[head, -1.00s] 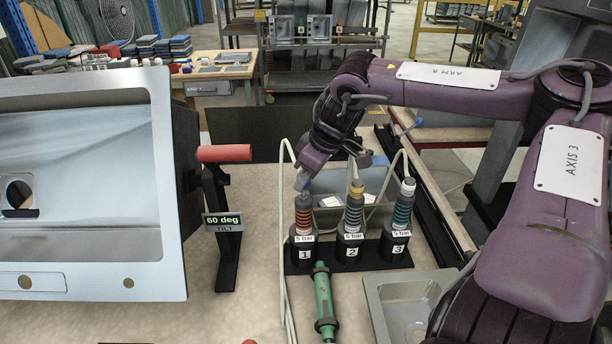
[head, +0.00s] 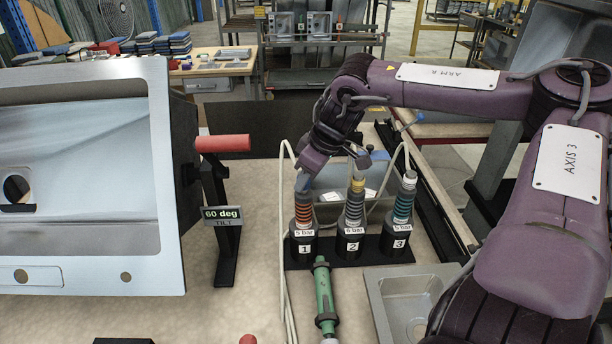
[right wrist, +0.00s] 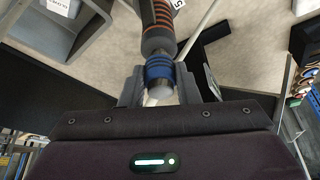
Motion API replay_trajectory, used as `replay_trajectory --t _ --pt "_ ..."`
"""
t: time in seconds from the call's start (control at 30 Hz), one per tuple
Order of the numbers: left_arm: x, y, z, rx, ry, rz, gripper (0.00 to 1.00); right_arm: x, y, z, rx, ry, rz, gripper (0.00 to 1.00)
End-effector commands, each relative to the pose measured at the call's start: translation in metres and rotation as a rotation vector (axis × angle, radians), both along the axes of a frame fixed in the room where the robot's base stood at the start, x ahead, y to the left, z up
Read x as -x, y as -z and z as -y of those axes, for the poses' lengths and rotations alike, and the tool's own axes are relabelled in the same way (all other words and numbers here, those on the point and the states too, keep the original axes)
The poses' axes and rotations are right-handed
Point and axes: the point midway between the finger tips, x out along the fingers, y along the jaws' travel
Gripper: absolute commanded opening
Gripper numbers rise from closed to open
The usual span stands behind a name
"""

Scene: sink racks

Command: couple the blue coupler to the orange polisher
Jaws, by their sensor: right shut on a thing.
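The orange polisher (head: 303,213), a dark upright body with orange rings, stands in the holder marked 1. It also shows in the right wrist view (right wrist: 158,22). The blue coupler (right wrist: 159,72) is a blue ringed collar with a pale end, in line with the polisher's grey end and apparently touching it. Whether it is locked on cannot be told. My right gripper (right wrist: 160,90) is shut on the blue coupler, one jaw on each side. In the head view my right gripper (head: 304,180) is above the polisher and partly hides the coupler. My left gripper is not in view.
Close on the right stand a yellow-topped tool (head: 354,205) and a teal-ringed tool (head: 403,205). Thin hoses arch around the holders. A green tool (head: 324,290) lies in front. A tilted steel sink (head: 165,200) fills the left, and a small basin (head: 378,300) is front right.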

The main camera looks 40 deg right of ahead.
Motion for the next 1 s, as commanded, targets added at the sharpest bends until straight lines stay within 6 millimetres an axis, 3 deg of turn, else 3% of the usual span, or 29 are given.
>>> replay_trajectory --t 0.4,0.43,0.6,1.0 --pt "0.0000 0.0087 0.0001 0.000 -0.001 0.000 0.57 0.0000 0.0117 -0.0001 0.000 0.000 0.000 0.09" --pt "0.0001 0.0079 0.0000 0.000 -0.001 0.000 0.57 -0.0001 0.0108 -0.0001 0.000 0.000 0.000 0.31" --pt "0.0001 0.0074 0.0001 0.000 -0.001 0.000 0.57 0.0001 0.0105 -0.0001 0.000 0.000 0.000 0.54" --pt "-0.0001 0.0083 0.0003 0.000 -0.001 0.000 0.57 0.0020 0.0036 0.0009 -0.001 0.000 0.002 0.54"
